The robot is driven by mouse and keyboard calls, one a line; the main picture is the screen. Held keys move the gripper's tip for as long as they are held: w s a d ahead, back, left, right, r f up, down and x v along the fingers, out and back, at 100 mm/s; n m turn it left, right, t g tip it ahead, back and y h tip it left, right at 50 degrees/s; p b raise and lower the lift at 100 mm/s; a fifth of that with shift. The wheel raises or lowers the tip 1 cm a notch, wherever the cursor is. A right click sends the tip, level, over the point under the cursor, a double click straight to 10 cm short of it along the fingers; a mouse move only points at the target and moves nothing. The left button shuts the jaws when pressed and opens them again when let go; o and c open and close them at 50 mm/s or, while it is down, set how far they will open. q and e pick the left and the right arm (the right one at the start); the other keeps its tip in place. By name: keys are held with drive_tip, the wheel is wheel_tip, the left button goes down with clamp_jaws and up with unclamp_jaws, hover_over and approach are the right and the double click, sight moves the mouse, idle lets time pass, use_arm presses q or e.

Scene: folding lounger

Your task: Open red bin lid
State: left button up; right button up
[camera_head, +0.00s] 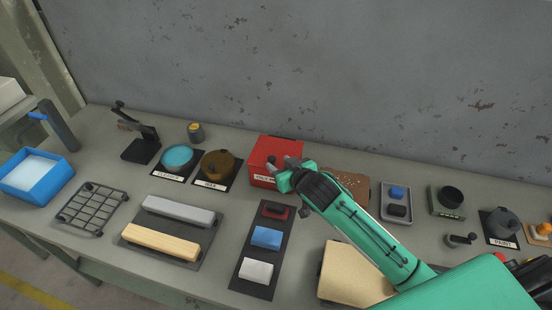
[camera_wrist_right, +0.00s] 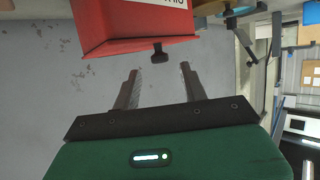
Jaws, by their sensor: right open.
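The red bin (camera_head: 277,150) stands at the back middle of the workbench, with a white label on its front. Its red top looks closed in the head view. In the wrist view the red bin (camera_wrist_right: 130,28) is at the top, with a small black knob (camera_wrist_right: 157,52) sticking out from its edge. My right gripper (camera_head: 281,163) is at the bin's front right and hides part of it. In the wrist view its two fingers (camera_wrist_right: 160,73) are apart, with nothing between them, and the knob lies just beyond the tips. My left gripper is not in view.
Left of the bin are a brown round dish (camera_head: 217,165) and a teal one (camera_head: 178,158). In front lies a dark strip (camera_head: 250,284) with coloured blocks. A brown board (camera_head: 352,186) and a grey tray (camera_head: 397,213) are to the right. A wall runs behind.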

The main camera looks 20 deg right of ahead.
sight(273, 159)
drive_tip(key=shift+x, duration=1.6)
drive_tip(key=shift+c, duration=0.3)
drive_tip(key=shift+p, duration=0.3)
clamp_jaws()
